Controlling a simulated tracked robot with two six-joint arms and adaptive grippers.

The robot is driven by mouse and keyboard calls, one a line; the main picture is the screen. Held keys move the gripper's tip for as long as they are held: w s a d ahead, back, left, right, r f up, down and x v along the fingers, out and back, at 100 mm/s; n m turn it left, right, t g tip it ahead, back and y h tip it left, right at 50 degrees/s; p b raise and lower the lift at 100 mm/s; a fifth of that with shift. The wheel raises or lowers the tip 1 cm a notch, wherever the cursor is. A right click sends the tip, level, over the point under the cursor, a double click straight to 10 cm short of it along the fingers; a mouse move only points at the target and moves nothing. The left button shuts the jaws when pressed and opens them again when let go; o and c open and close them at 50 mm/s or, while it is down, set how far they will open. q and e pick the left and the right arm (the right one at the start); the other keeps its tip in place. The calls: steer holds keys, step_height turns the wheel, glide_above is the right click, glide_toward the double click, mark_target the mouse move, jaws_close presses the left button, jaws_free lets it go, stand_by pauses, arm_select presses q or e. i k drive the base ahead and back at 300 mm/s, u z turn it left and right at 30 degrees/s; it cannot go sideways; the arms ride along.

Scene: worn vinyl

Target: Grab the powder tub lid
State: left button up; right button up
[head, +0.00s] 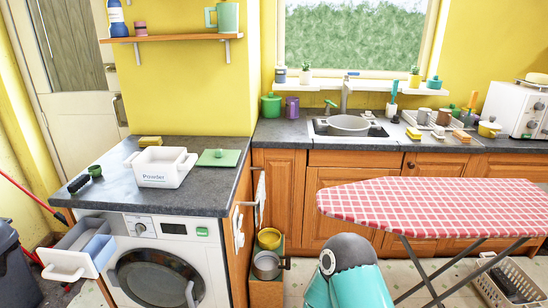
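The powder tub (158,174) is a white, open-topped tub with side handles and "Powder" written on its front. It stands on the dark counter above the washing machine. A flat green lid (219,158) with a small raised knob lies on the same counter, to the right of the tub and apart from it. Neither of my grippers shows in the head view, so I cannot see whether they are open or shut.
The dark counter (210,190) also holds a yellow sponge block (150,141), a dark brush (78,184) and a small green item (95,170). The washing machine's detergent drawer (68,262) is pulled out below. A red-checked ironing board (430,205) stands at the right.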

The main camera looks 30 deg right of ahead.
mark_target(218, 158)
steer(key=z, duration=0.35)
steer(key=i, duration=1)
